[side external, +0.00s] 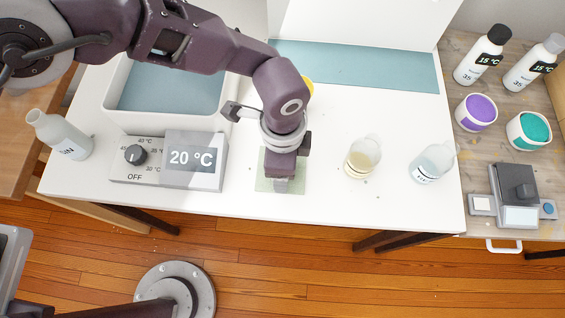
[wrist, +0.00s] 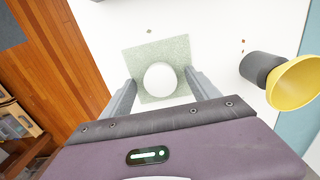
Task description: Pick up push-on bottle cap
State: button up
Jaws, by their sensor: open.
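A round white object, which looks like the push-on bottle cap (wrist: 160,79), sits on a pale green speckled mat (wrist: 179,50). My gripper (wrist: 161,92) is open, with one grey finger on each side of the cap in the wrist view. I cannot tell whether either finger touches it. In the side view my gripper (side external: 284,186) points down over the front part of the mat (side external: 264,181), near the table's front edge. There the cap is hidden by my gripper.
A yellow cup (wrist: 296,84) and dark cylinder (wrist: 261,69) stand right of the mat in the wrist view. A temperature box (side external: 194,160), grey basin (side external: 114,95), white bottle (side external: 60,133) and two clear bottles (side external: 363,157) (side external: 432,163) share the white table.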

jog(key=c, duration=1.4)
jog(key=shift+r, duration=0.3)
notch_tip(320, 180, up, 9)
jog(key=w+a+r+n, duration=0.25)
jog(key=w+a, duration=0.25)
jog(key=a, duration=0.5)
jog(key=w+a+r+n, duration=0.25)
jog(key=w+a, duration=0.25)
jog(key=a, duration=0.4)
jog(key=s+a+r+n, duration=0.1)
jog(key=s+a+n, duration=0.1)
jog(key=a, duration=0.7)
jog(key=s+a+r+n, duration=0.2)
jog(key=s+a, duration=0.2)
jog(key=a, duration=0.4)
jog(key=s+a+r+n, duration=0.1)
jog(key=s+a+n, duration=0.1)
jog(key=a, duration=0.7)
jog(key=shift+s+a+r+n, duration=0.35)
jog(key=shift+s+r+n, duration=0.05)
jog(key=shift+n, duration=0.1)
